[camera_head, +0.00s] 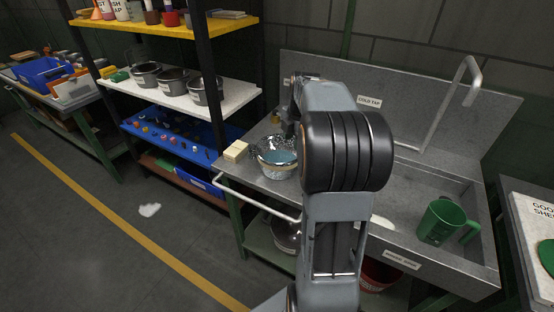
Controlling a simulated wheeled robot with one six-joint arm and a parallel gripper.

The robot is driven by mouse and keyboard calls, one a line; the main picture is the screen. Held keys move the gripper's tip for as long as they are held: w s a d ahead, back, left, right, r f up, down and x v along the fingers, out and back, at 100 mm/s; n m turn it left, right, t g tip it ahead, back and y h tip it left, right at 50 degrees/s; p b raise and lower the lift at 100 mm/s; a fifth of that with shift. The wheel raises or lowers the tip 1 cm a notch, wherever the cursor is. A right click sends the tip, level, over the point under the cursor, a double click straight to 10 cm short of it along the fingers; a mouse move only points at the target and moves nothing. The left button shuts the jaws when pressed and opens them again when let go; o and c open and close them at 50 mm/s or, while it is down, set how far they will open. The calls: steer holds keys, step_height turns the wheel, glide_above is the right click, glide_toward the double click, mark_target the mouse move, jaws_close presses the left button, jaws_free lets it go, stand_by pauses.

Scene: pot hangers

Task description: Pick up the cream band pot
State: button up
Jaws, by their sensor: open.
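Several grey metal pots stand in a row on the white middle shelf (240,98): a left pot (145,78), a middle pot (172,84) and a right pot (206,94). Their band colours are too small to tell, so I cannot say which is the cream band pot. My arm rises in front of the sink bench, with its wrist partly showing behind the large dark joint. My gripper's fingers are hidden behind my arm. The pots are to the left of the arm, apart from it.
A shiny bowl (272,164) and a cream block (235,151) are on the sink bench's left end. A green jug (440,222) stands in the sink. A black shelf post (207,70) stands before the right pot. Floor left of the yellow line is mostly clear.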

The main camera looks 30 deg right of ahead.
mark_target(295, 159)
steer(key=shift+n, duration=0.9)
steer(key=f, duration=0.2)
steer(key=w+d+f, duration=0.1)
steer(key=f, duration=0.2)
steer(key=d+f, duration=0.1)
steer(key=f, duration=0.2)
steer(key=shift+w+d+f, duration=0.2)
steer(key=shift+w, duration=0.1)
steer(key=shift+w+a+f+p, duration=0.15)
steer(key=shift+f+p, duration=0.1)
steer(key=shift+f, duration=0.75)
steer(key=shift+w+d+f+p, duration=0.15)
steer(key=shift+f+p, duration=0.15)
steer(key=shift+f, duration=0.7)
steer(key=shift+w+a+f+p, duration=0.15)
steer(key=shift+f+p, duration=0.1)
steer(key=shift+f, duration=0.75)
jaws_close()
steer(key=shift+r, duration=0.15)
